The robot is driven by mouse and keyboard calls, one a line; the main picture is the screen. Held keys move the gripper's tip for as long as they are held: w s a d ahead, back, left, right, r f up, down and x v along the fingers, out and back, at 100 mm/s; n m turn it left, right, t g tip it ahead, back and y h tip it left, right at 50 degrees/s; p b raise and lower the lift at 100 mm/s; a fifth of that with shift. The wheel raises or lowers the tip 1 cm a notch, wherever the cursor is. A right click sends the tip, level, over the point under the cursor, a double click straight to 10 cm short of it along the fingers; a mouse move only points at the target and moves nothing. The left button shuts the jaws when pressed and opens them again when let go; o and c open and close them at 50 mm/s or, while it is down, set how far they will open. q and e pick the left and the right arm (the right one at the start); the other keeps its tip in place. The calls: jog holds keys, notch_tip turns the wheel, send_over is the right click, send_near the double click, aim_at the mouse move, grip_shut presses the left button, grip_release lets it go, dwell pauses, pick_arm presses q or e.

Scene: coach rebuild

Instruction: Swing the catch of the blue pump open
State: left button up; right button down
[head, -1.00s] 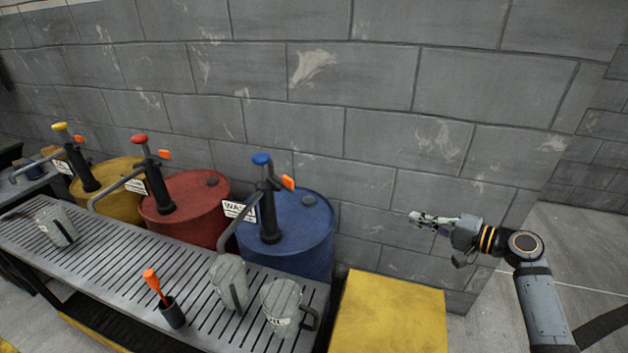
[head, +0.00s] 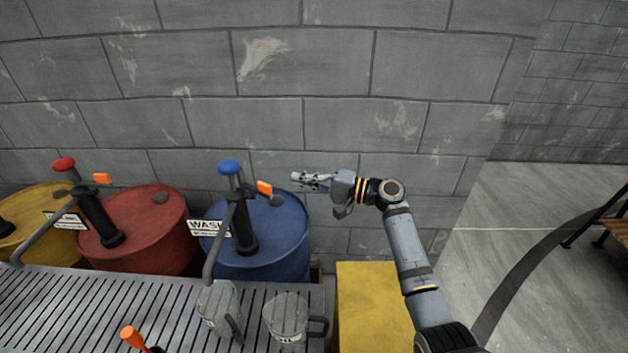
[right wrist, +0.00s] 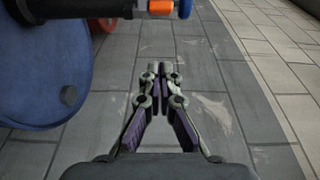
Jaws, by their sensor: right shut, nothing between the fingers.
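The blue pump (head: 240,222) stands on the blue drum (head: 282,240), with a blue knob (head: 229,167) on top and a spout reaching down to the front. Its orange catch (head: 265,188) sticks out to the right near the top of the pump. The catch also shows at the top of the right wrist view (right wrist: 161,6). My right gripper (head: 298,181) is shut and empty, a little right of the catch and apart from it, at about its height in the head view. My left gripper is not in view.
Grey jugs (head: 287,318) stand on the slatted bench (head: 110,305). A yellow box (head: 372,305) is right of the drum. Red (head: 150,230) and yellow (head: 45,203) drums stand left. A block wall (head: 300,70) rises behind. A WASH sign (head: 207,228) hangs by the pump.

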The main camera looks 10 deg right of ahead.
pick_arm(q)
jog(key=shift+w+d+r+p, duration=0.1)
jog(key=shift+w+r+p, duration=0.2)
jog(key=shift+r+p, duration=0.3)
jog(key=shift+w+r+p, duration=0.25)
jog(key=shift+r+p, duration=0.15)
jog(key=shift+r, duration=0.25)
pick_arm(e)
jog(key=a, duration=0.1)
jog(key=s+a, duration=0.1)
jog(key=a, duration=0.3)
jog(key=shift+s+a, duration=0.25)
jog(key=shift+s, duration=0.1)
